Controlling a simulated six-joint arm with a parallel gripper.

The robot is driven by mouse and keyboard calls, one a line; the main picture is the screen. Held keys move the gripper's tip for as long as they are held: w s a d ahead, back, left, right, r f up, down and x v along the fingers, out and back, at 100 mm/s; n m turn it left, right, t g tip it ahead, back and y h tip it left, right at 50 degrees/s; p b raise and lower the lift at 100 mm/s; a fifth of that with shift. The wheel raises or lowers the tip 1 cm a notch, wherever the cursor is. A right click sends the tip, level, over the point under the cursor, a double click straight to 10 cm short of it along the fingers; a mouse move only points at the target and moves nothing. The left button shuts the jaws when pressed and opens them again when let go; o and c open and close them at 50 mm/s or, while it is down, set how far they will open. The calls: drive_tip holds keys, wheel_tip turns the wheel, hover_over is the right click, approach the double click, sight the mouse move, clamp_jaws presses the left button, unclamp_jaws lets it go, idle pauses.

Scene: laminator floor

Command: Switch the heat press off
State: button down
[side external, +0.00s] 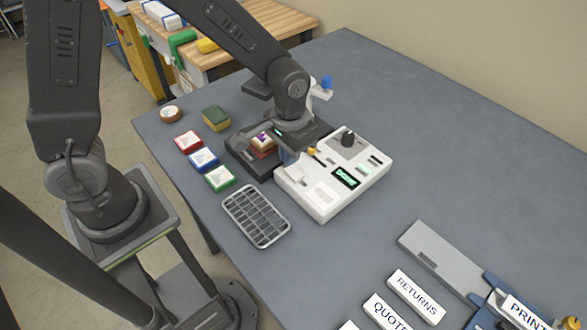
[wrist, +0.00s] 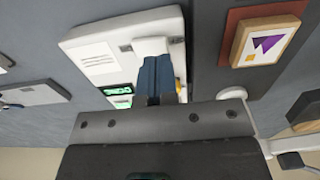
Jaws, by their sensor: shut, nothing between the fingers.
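My gripper hides part of the box.
A dark press bed (side external: 245,160) left of the box holds a wooden block with a purple mark (wrist: 268,42). Red, blue and green pads (side external: 203,160), a sponge (side external: 216,118) and a wire rack (side external: 257,216) lie left. Signs (side external: 415,297) lie front right. The back right table is clear.

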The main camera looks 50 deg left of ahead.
sight(290, 168)
drive_tip(key=shift+f, duration=1.3)
idle(0.7)
drive_tip(key=shift+r, duration=3.55)
drive_tip(key=s+a+r+t, duration=0.2)
drive_tip(key=s+a+r, duration=0.1)
drive_tip(key=s+r, duration=0.3)
drive_tip(key=s+a+r+t, duration=0.3)
drive_tip(key=s+a+r, duration=0.1)
drive_tip(key=s+r, duration=0.3)
drive_tip(key=shift+a+r+t, duration=0.25)
drive_tip(key=shift+r+t, duration=0.05)
drive_tip(key=shift+r, duration=0.1)
